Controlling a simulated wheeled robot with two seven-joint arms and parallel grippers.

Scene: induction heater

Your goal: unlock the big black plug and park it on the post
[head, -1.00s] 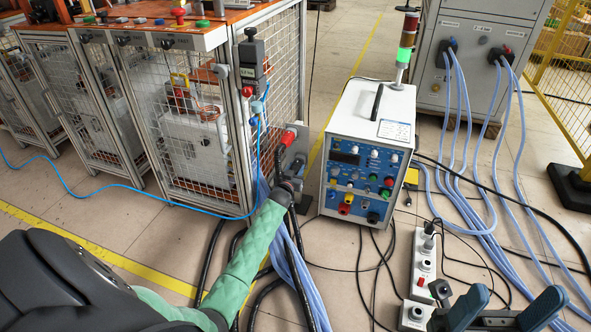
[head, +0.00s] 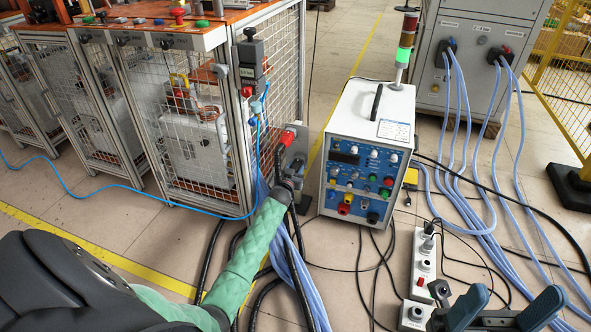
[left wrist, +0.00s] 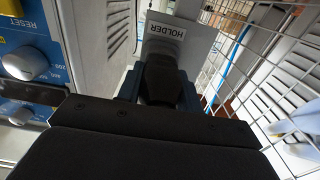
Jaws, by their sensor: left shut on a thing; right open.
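In the left wrist view, my left gripper (left wrist: 160,92) is shut on the black plug (left wrist: 161,74), with blue fingertips on either side of it. The plug is right at a grey plate labelled HOLDER (left wrist: 172,40); I cannot tell whether it is seated on the post there. In the head view, my left gripper (head: 287,184) is at the holder plate (head: 297,152), left of the blue-and-white heater unit (head: 368,150); the plug is mostly hidden there. My right gripper (head: 506,308) is open and empty at the lower right.
A wire-mesh cage (head: 190,120) stands close on the left of the holder. Thick blue cables (head: 290,270) and black cables run over the floor below my left arm. A white power strip (head: 424,262) lies near my right gripper. A grey cabinet (head: 480,60) stands behind.

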